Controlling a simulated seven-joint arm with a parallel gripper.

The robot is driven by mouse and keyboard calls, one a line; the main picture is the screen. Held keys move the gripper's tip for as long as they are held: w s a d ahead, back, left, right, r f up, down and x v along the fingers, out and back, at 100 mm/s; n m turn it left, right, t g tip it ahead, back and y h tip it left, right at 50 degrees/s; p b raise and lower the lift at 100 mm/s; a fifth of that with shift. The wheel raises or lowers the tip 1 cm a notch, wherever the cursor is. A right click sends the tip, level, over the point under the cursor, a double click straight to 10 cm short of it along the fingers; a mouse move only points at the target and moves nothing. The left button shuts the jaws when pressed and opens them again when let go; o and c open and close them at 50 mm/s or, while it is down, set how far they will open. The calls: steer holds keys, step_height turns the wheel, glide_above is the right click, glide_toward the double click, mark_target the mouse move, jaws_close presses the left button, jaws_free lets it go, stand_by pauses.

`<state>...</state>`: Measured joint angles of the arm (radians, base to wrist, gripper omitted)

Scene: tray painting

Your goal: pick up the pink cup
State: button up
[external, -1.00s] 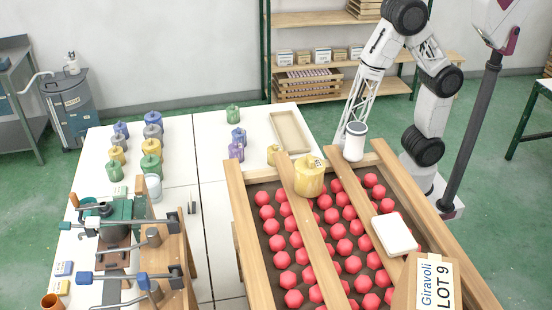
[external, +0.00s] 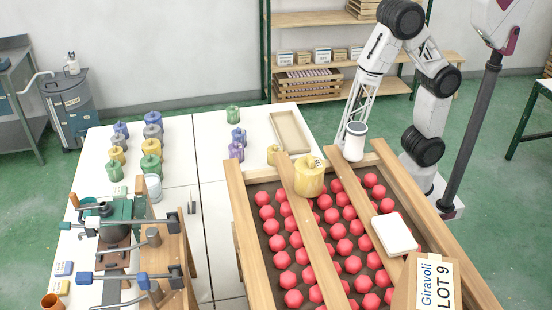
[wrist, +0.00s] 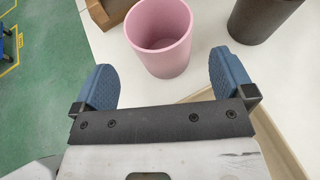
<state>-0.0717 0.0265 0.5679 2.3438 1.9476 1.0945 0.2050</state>
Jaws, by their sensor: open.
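The pink cup (wrist: 160,42) stands upright and empty on a white table top in the wrist view, its open mouth facing the camera and its top edge cut off by the frame. My gripper (wrist: 161,66) is open, with one blue finger on each side of the near part of the cup in the picture. Gaps show between the fingers and the cup, and nothing is held. In the external view I cannot make out the pink cup, and my gripper's fingers are hidden.
A dark cup (wrist: 262,18) stands right of the pink cup. A brown wooden object (wrist: 112,8) is at upper left. A beige tray edge (wrist: 283,140) lies at lower right. In the external view, a wooden frame (external: 248,215) with red pieces and a yellow pot (external: 310,177) stand nearby.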

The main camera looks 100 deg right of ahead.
steer(key=shift+a, duration=0.1)
stand_by(0.3)
steer(key=shift+x, duration=2.5)
steer(key=shift+w, duration=0.15)
steer(key=c, duration=1)
steer(key=shift+o, duration=0.2)
steer(key=shift+r, duration=0.2)
steer(key=shift+r, duration=1.05)
steer(key=s+d+r, duration=0.1)
steer(key=s+d, duration=0.2)
steer(key=s, duration=0.4)
steer(key=s+d+r, duration=0.1)
steer(key=s+d, duration=0.2)
steer(key=s, duration=0.4)
steer(key=shift+s+d+r, duration=0.25)
steer(key=shift+s, duration=0.1)
